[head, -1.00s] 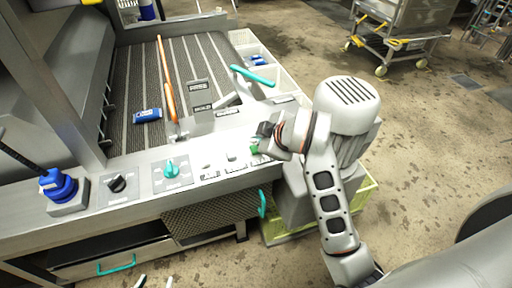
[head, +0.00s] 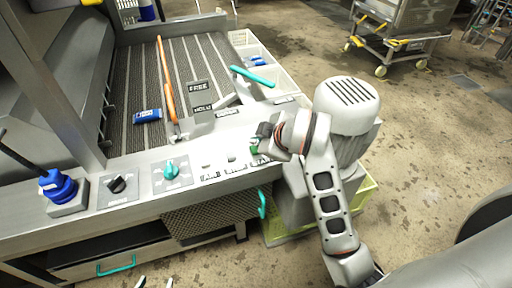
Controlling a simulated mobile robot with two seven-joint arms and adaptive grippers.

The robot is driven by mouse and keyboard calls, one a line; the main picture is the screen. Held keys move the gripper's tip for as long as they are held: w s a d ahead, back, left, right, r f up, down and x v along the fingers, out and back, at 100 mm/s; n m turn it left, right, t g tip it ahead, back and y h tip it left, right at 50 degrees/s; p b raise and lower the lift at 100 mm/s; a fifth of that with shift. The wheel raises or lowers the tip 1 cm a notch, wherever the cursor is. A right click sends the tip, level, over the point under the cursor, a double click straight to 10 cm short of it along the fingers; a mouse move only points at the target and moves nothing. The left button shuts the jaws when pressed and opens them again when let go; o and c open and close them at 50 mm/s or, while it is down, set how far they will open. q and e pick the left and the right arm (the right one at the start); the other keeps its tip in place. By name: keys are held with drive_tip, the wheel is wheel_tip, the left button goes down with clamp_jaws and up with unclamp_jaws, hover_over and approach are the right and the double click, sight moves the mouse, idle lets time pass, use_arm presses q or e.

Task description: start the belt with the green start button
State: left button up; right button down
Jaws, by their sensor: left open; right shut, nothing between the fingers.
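The green start button (head: 254,150) is on the front panel of the belt machine, at the right end of a row of labelled controls. My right gripper (head: 261,139) is shut and empty, right at the button and partly covering it. I cannot tell whether its fingertips touch or press the button. The belt (head: 185,75) is a dark striped surface behind the panel, with a blue item (head: 147,115) lying on it. Only the pale fingertips of my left gripper (head: 155,283) show at the bottom edge, apart and away from the panel.
The panel also has a black knob (head: 117,184), a teal knob (head: 171,169) and a blue-based lever (head: 59,186). An orange bar (head: 166,80) runs along the belt. A wheeled cart (head: 405,35) stands at the back right.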

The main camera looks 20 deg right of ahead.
use_arm(q)
drive_tip(key=shift+f, duration=0.1)
drive_tip(key=shift+s+f+b, duration=0.2)
drive_tip(key=shift+f+b, duration=0.2)
drive_tip(key=shift+f, duration=0.2)
use_arm(e)
drive_tip(key=shift+f, duration=0.45)
